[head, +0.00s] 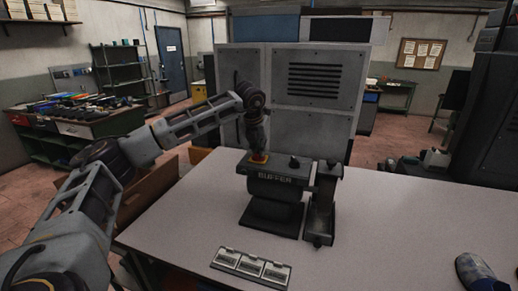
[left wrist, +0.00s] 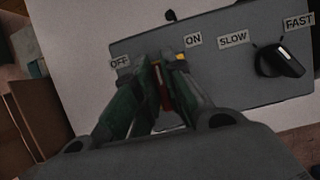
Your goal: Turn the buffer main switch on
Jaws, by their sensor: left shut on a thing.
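The buffer (head: 275,188) stands on the pale table, with a grey control panel on top and the word BUFFER on its front. My left gripper (head: 258,149) reaches down onto the left part of this panel. In the left wrist view the panel (left wrist: 225,75) carries OFF, ON, SLOW and FAST labels. My left gripper (left wrist: 168,58) is shut on the main switch (left wrist: 165,94) between the OFF and ON labels. Only a little red of the switch and some yellow beside it show; the fingers hide its position. My right gripper is not in view.
A black speed knob (left wrist: 279,62) sits between SLOW and FAST. A plate of small panels (head: 251,266) lies at the table's front. The table (head: 400,225) between is clear.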

